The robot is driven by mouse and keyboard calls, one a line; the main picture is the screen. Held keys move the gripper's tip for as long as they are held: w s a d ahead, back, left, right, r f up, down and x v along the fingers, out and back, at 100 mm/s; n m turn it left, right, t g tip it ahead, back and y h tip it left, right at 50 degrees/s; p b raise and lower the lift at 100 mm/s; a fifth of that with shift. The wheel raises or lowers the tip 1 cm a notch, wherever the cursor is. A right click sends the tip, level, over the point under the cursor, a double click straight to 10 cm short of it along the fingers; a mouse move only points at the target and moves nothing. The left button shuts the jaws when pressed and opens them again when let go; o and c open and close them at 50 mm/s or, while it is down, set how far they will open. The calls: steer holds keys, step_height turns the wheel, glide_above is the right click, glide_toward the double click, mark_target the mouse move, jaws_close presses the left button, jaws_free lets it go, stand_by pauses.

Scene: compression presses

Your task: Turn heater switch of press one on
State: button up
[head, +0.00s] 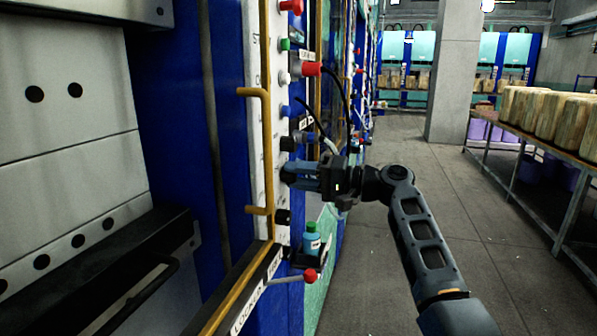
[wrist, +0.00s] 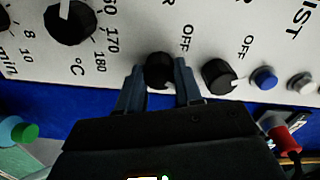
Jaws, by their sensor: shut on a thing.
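In the wrist view, a black rotary switch (wrist: 160,72) on the white panel sits between the two fingers of my gripper (wrist: 159,66). The fingers are shut on its sides. An "OFF" label stands by it, and a cut-off word ending in "R" is above it, so the full name is not readable. In the head view, my gripper (head: 294,172) reaches from the right to the press's white control strip (head: 268,130). Its fingers hide most of the switch there. The switch's pointer and turned position cannot be made out.
A second black switch (wrist: 219,76) sits close right of the held one, then a blue button (wrist: 264,78). A numbered temperature dial (wrist: 70,22) is left. The aisle floor is clear.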

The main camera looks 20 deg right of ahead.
steer(key=shift+d+m, duration=0.1)
steer(key=shift+m, duration=0.3)
steer(key=o, duration=1)
steer(key=shift+o, duration=0.2)
steer(key=b+v, duration=0.1)
steer(key=v, duration=0.6)
steer(key=shift+s+d, duration=0.25)
steer(key=shift+d, duration=0.05)
